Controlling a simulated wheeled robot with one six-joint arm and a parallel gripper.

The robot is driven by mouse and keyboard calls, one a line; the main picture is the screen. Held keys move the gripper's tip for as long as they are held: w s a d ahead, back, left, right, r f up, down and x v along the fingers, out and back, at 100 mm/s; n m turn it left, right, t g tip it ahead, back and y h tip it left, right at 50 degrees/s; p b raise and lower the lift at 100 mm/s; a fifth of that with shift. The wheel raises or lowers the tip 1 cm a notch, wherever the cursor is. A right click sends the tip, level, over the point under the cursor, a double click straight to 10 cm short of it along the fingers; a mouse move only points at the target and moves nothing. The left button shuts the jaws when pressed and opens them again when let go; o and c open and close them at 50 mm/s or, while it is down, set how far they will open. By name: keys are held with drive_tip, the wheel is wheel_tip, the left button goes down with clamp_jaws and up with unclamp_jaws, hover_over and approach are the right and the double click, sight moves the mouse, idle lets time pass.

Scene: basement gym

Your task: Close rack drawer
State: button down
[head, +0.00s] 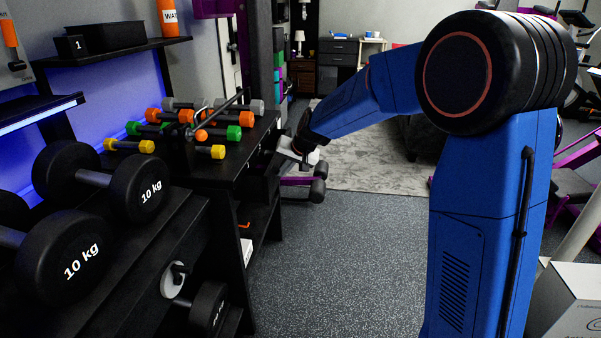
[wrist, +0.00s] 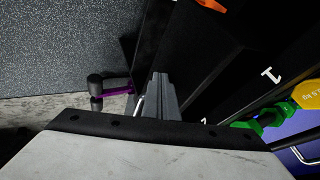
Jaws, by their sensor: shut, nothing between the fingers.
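The black rack (head: 235,160) stands left of centre in the head view, with colored dumbbells on its top. A dark drawer (head: 263,163) shows at its right side, just under the top, and seems to stick out a little; how far is hard to tell. In the wrist view my grey fingers (wrist: 161,93) are together and empty, close beside a black panel (wrist: 153,35). A thin silvery bar, perhaps a handle, shows left of them. I cannot tell whether they touch the panel.
Large 10 kg dumbbells (head: 140,186) lie on a nearer rack at left. A purple-framed item with black pads (head: 317,184) stands on the floor beyond my gripper; it also shows in the wrist view (wrist: 115,91). The grey floor (head: 335,260) right of the rack is clear.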

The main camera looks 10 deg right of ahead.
drive_tip(key=a, duration=0.2)
drive_tip(key=w+a, duration=0.1)
drive_tip(key=a, duration=0.1)
drive_tip(key=w+a, duration=0.1)
drive_tip(key=a, duration=0.2)
drive_tip(key=shift+w, duration=0.2)
